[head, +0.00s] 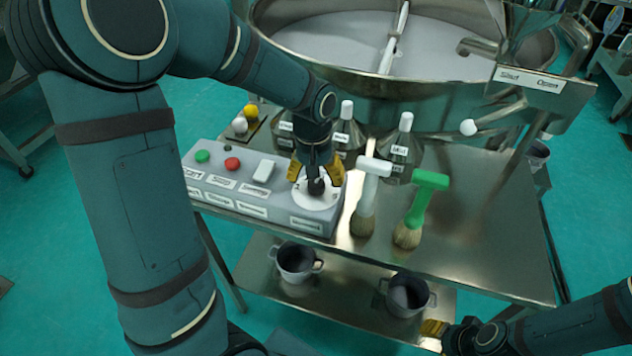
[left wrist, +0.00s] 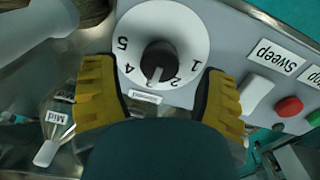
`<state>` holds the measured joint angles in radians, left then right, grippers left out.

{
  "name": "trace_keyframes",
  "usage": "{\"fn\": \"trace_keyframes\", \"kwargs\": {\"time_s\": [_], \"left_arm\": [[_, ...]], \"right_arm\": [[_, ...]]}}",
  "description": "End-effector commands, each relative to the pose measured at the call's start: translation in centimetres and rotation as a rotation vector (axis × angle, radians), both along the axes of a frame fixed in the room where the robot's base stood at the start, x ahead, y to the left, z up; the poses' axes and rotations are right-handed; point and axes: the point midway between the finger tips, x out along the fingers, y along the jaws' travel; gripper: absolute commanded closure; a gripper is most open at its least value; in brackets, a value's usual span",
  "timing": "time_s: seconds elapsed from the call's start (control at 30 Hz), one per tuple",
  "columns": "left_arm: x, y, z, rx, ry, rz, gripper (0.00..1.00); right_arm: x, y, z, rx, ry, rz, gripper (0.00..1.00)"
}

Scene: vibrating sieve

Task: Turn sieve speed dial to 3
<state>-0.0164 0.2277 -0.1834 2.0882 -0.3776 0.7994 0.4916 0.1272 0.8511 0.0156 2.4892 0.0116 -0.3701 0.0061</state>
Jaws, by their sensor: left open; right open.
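The speed dial is a white numbered disc (left wrist: 185,25) with a black knob (left wrist: 158,60) at its middle. In the left wrist view the knob's white pointer line faces the bottom of the picture, left of the 2 and right of the 4; the 3 is hard to make out. The dial also shows at the right end of the control box in the head view (head: 317,200). My left gripper (head: 317,178) is open over the dial, its yellow fingers on either side of the knob; I cannot tell whether they touch it. My right gripper (head: 434,328) is open and empty at the lower right.
The grey control box (head: 265,217) has a green button (head: 202,156), a red button (head: 232,164) and a white switch (head: 264,171). A white-handled brush (head: 367,195) and a green-handled brush (head: 420,210) stand right of it. Bottles and the large sieve bowl (head: 430,95) are behind.

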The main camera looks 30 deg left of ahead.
Motion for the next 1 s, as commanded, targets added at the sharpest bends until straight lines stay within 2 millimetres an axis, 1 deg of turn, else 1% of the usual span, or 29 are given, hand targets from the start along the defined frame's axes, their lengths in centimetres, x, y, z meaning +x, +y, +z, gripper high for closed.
{"fn": "trace_keyframes", "kwargs": {"time_s": [0.03, 0.2, 0.3, 0.43, 0.63, 1.0], "left_arm": [[0.1, 0.1, 1.2, 0.000, -0.007, 0.000, 0.27], [0.0, 0.1, 4.7, -0.001, -0.006, 0.000, 0.27], [0.0, 0.2, 6.6, -0.001, -0.006, 0.000, 0.27], [0.0, 0.3, 8.3, -0.001, -0.004, 0.000, 0.27], [-0.1, 0.3, 9.5, -0.001, -0.001, 0.000, 0.27], [-0.1, 0.3, 9.5, -0.001, 0.000, 0.000, 0.27]], "right_arm": [[0.0, 0.0, 0.0, 0.000, 0.000, 0.000, 0.53], [0.0, 0.0, 0.0, 0.000, 0.000, 0.000, 0.53], [0.0, 0.0, 0.0, 0.000, 0.000, 0.000, 0.53], [0.0, 0.0, 0.0, 0.000, 0.000, 0.000, 0.53], [0.0, 0.0, 0.0, 0.000, 0.000, 0.000, 0.53], [0.0, 0.0, 0.0, 0.000, 0.000, 0.000, 0.53]]}}
